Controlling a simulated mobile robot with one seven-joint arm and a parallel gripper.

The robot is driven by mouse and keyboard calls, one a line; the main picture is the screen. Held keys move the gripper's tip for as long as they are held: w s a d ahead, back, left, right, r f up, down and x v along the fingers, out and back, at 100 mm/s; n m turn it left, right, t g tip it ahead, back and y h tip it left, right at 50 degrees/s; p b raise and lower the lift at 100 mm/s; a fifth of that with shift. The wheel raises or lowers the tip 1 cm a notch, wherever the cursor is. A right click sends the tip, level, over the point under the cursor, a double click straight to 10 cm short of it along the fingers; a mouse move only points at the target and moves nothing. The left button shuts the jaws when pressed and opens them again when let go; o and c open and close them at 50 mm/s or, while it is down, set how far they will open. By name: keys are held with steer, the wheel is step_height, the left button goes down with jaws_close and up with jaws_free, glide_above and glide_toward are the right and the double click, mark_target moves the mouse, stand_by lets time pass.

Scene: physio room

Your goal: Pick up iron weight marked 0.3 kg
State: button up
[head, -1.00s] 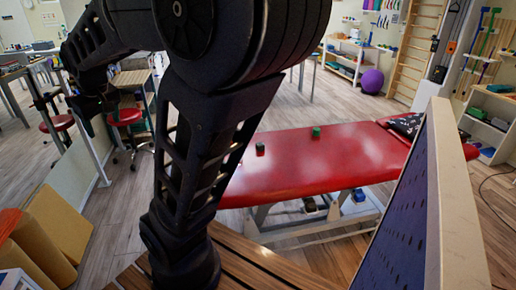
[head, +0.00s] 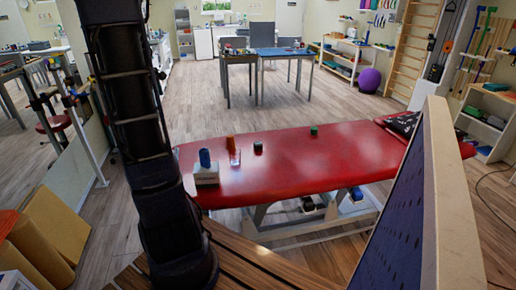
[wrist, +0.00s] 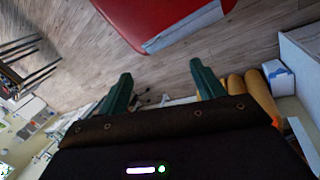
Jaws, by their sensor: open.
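On the red treatment table (head: 290,172) stand a small dark object (head: 258,146) and a small green object (head: 314,130), both weight-like. No marking can be read, so I cannot tell which is the 0.3 kg weight. My gripper (wrist: 163,90) shows in the wrist view, with its two green fingers wide apart and nothing between them. It is above the floor, with a red table end (wrist: 150,15) at the top of that view. The gripper is out of the head view; only my arm shows there, left of the table.
A blue perforated board (head: 405,215) rises at the right. The table's middle right is clear.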

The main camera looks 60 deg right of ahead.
steer(key=d+f+n+g, duration=0.1)
steer(key=d+f, duration=0.2)
steer(key=d, duration=0.4)
steer(key=d+f, duration=0.4)
steer(key=d, duration=0.3)
steer(key=n+g, duration=0.3)
steer(key=n, duration=0.2)
glide_toward(258, 144)
steer(key=shift+w+x, duration=0.2)
steer(key=shift+x, duration=5.1)
steer(key=shift+d, duration=0.15)
steer(key=c, duration=1.3)
steer(key=shift+o, duration=0.2)
steer(key=shift+r, duration=0.1)
